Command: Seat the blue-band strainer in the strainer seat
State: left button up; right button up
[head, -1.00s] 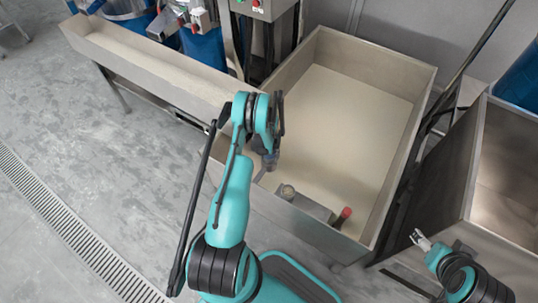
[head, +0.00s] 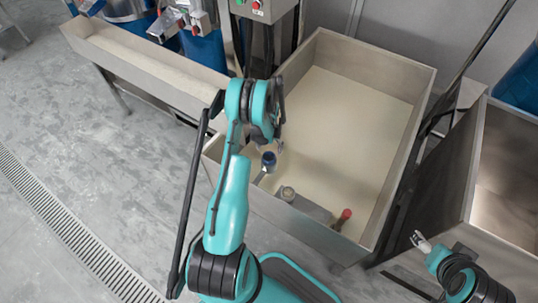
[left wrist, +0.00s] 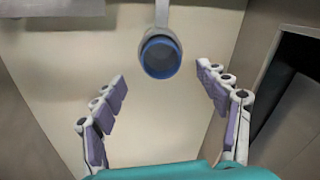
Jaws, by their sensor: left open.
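The blue-band strainer (head: 268,160) is a small grey round piece with a blue rim and a narrow grey handle. It sits near the front left of the big steel bin. In the left wrist view the strainer's blue ring (left wrist: 160,56) shows face on, between and beyond the fingers. My left gripper (left wrist: 163,95) is open and empty, with its purple-padded fingers apart from the strainer. In the head view my left arm hides most of that gripper. I cannot make out the strainer seat for certain. My right gripper (head: 421,241) is at the lower right, away from the strainer.
The steel bin (head: 425,110) has a pale floor, mostly clear. A grey box with a round cap (head: 287,193) and a red-topped piece (head: 345,214) are at its front wall. A trough (head: 150,65) runs at left; another metal bin (head: 480,150) stands at right.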

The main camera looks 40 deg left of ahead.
pick_arm(q)
jog(key=shift+r, duration=2.1)
